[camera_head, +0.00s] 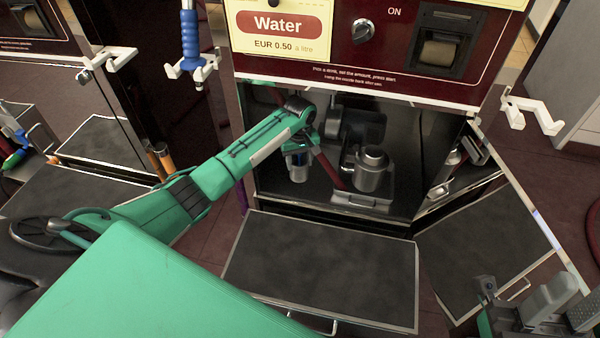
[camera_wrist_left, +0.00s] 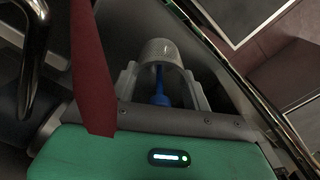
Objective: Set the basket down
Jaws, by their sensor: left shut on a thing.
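The basket (camera_head: 299,170) looks like a small grey metal cup with a blue part on top. It hangs below my left gripper (camera_head: 300,150), inside the open bay under the Water panel. In the left wrist view the basket (camera_wrist_left: 160,52) and its blue stem (camera_wrist_left: 160,88) lie between the grey fingers, and my left gripper (camera_wrist_left: 162,95) is shut on it. The basket appears to be above the bay floor; contact is unclear. My right gripper (camera_head: 535,312) is at the lower right, partly cut off; its jaws are unclear.
A metal pump unit (camera_head: 372,172) stands right of the basket. A dark red strip (camera_head: 329,168) runs close beside my gripper. The bay has shiny side walls. An empty dark shelf (camera_head: 320,270) lies in front. White hooks (camera_head: 530,108) stick out at the right.

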